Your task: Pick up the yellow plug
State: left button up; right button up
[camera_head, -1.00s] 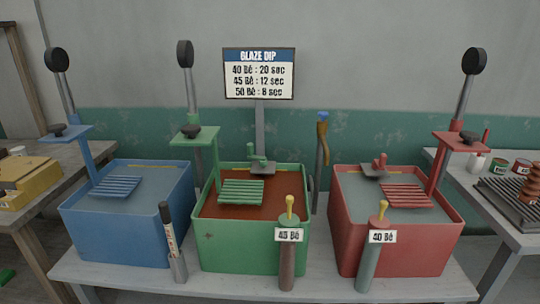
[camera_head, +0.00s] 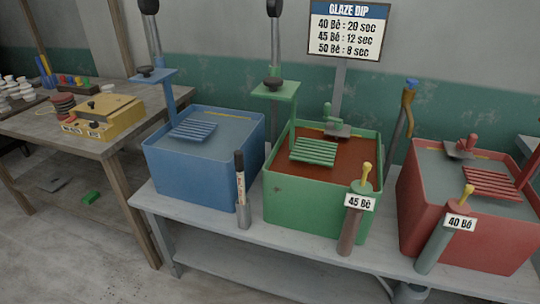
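I cannot tell for sure which thing is the yellow plug. On the far part of the wooden table at left stands a group of small coloured pieces (camera_head: 72,80), with red, green, blue and yellow among them, too small to make out singly. A yellow box (camera_head: 105,117) with a dark knob sits nearer on that table. Yellow-topped rods stick up from the 45 Bé cylinder (camera_head: 348,232) and the 40 Bé cylinder (camera_head: 434,248). Neither of my grippers is in view.
A grey bench (camera_head: 190,232) carries a blue tub (camera_head: 195,172), a green tub (camera_head: 315,207) and a red tub (camera_head: 465,215). A marker-like rod stands in a grey holder (camera_head: 243,215).

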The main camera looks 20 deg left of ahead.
aim_at(78, 79)
jog(key=j+u, duration=0.25)
jog(key=u, duration=0.15)
jog(key=i+j+u, duration=0.15)
jog(key=u, duration=0.2)
jog(key=i+j+u, duration=0.15)
jog(key=u, duration=0.25)
jog(key=i+j+u, duration=0.2)
jog(key=i+j, duration=0.5)
jog(key=i+j+u, duration=0.2)
jog(key=i+j, duration=0.35)
jog(key=i, duration=0.2)
